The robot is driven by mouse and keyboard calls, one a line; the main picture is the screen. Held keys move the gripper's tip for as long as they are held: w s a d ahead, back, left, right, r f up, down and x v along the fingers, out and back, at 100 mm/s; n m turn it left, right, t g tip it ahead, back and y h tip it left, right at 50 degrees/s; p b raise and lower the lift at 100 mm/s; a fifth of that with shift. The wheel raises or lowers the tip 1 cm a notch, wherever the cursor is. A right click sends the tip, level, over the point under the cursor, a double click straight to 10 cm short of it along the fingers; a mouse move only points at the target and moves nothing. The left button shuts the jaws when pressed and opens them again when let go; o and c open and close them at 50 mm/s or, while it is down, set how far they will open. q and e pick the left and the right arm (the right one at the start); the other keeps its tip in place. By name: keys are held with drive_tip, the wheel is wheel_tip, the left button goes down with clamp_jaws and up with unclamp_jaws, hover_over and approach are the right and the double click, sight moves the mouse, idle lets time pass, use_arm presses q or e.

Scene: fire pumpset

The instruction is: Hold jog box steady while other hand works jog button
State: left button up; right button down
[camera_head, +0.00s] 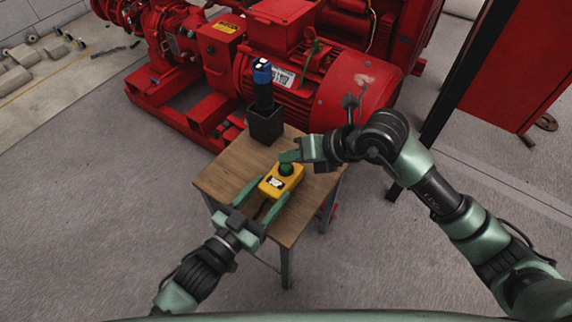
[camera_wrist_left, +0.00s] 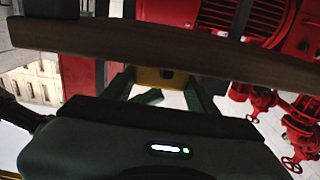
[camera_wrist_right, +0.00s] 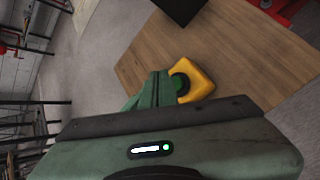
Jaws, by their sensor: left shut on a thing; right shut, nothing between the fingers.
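The yellow jog box (camera_head: 273,186) is at the wooden table (camera_head: 217,180), with a green jog button (camera_head: 286,169) on top. My left gripper (camera_head: 272,191) is shut on the box, one finger on each side; the yellow box also shows between its fingers in the left wrist view (camera_wrist_left: 153,75). My right gripper (camera_head: 288,156) is shut and empty, its fingertips right by the button. In the right wrist view the closed fingers (camera_wrist_right: 160,84) appear against the button (camera_wrist_right: 179,84). I cannot tell whether it is pressed down.
A black square holder (camera_head: 265,126) with a blue-and-black cylindrical device (camera_head: 262,78) upright in it stands at the table's back. The red pumpset (camera_head: 300,75) is close behind the table. A red cabinet (camera_head: 525,65) with a dark post is at right. The table's left part is clear.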

sight(290, 169)
drive_tip(key=shift+r, duration=2.45)
use_arm(q)
drive_tip(key=o, duration=1.8)
drive_tip(key=v, duration=1.2)
drive_tip(key=shift+d, duration=0.1)
